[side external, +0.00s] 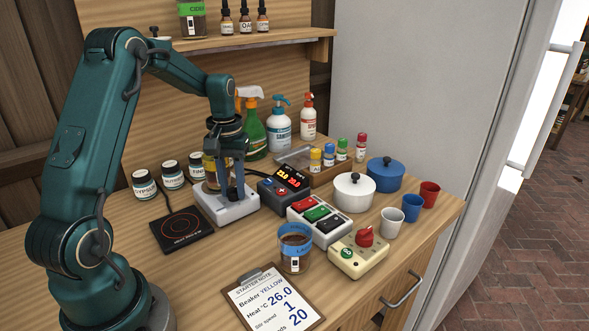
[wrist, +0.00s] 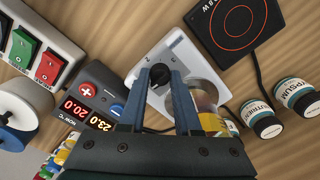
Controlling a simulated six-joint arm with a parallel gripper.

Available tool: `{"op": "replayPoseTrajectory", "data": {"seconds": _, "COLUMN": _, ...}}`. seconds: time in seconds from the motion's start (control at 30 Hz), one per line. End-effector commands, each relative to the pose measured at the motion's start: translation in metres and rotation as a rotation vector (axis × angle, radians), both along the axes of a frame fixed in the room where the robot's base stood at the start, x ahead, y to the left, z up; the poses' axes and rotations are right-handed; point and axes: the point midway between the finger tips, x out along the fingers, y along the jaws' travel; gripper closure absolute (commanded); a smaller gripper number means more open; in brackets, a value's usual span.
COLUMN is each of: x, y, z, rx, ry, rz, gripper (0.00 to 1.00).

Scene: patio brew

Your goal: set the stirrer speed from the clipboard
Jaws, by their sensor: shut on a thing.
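The clipboard (side external: 273,302) lies at the front of the bench. Its starter note reads Beaker YELLOW, Heat °C 26.0, Stir speed 1 and, on a partly cut-off line, 20. The white stirrer (side external: 226,208) stands mid-bench; it also shows in the wrist view (wrist: 186,55). My gripper (side external: 236,193) points down over the stirrer's front. In the wrist view my gripper (wrist: 159,76) is shut on the black stirrer knob (wrist: 157,88). The knob's pointer and scale cannot be read. A yellow-labelled beaker (wrist: 208,112) stands on the stirrer beside my fingers, partly hidden.
The heat controller (side external: 285,187) is close right of the stirrer; its display shows 23.0 and 20.0 in the wrist view. A black hot plate (side external: 181,229) lies left. A switch box (side external: 319,222), a blue-labelled beaker (side external: 295,250) and a red-knob timer (side external: 358,256) stand right and in front.

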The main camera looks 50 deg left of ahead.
Motion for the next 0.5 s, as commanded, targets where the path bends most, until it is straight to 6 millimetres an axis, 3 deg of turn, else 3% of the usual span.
{"op": "replayPoseTrajectory", "data": {"seconds": 0.13, "x": 0.0001, "y": -0.0015, "z": 0.0021, "rx": -0.004, "ry": 0.000, "rz": 0.002, "gripper": 1.00}}
{"op": "replayPoseTrajectory", "data": {"seconds": 0.17, "x": 0.0000, "y": -0.0014, "z": 0.0021, "rx": -0.004, "ry": 0.000, "rz": 0.002, "gripper": 0.61}}
{"op": "replayPoseTrajectory", "data": {"seconds": 0.2, "x": 0.0002, "y": -0.0013, "z": 0.0019, "rx": -0.004, "ry": 0.000, "rz": 0.002, "gripper": 0.45}}
{"op": "replayPoseTrajectory", "data": {"seconds": 0.23, "x": 0.0001, "y": -0.0012, "z": 0.0018, "rx": -0.004, "ry": 0.000, "rz": 0.002, "gripper": 0.38}}
{"op": "replayPoseTrajectory", "data": {"seconds": 0.5, "x": -0.0002, "y": -0.0006, "z": 0.0009, "rx": -0.002, "ry": 0.001, "rz": 0.002, "gripper": 0.38}}
